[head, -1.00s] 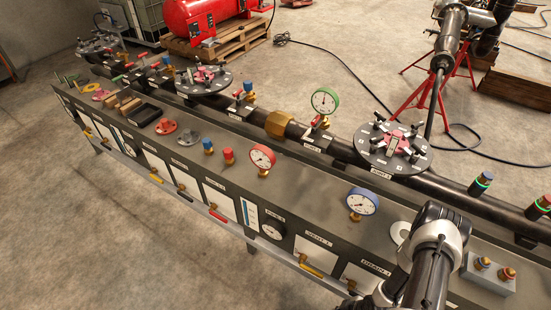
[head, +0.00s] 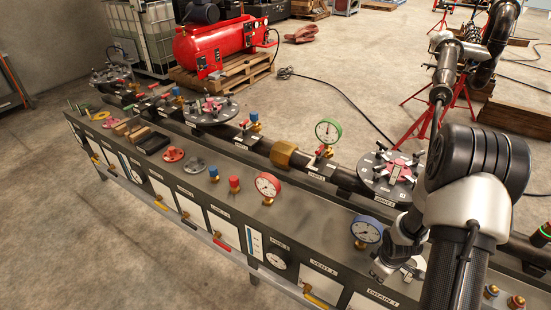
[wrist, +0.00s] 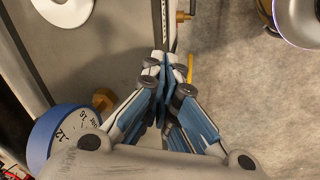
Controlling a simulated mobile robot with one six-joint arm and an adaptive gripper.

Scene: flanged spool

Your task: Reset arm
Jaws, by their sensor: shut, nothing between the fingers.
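My gripper (wrist: 165,62) is shut and empty in the wrist view, its blue-padded fingers together. It is above the front edge of the grey bench (head: 225,170), beside the blue-rimmed gauge (wrist: 62,135). In the head view my arm is folded up large at the lower right. The gripper end (head: 385,270) shows only in part there, next to the same blue gauge (head: 366,230). My arm hides part of the bench's right end.
A red-rimmed gauge (head: 267,186) and a green-rimmed gauge (head: 327,131) stand up from the bench and pipe. A flanged joint (head: 390,176) with clamps is behind my arm. Yellow valve handles (head: 316,299) stick out along the front. Open concrete floor lies beyond.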

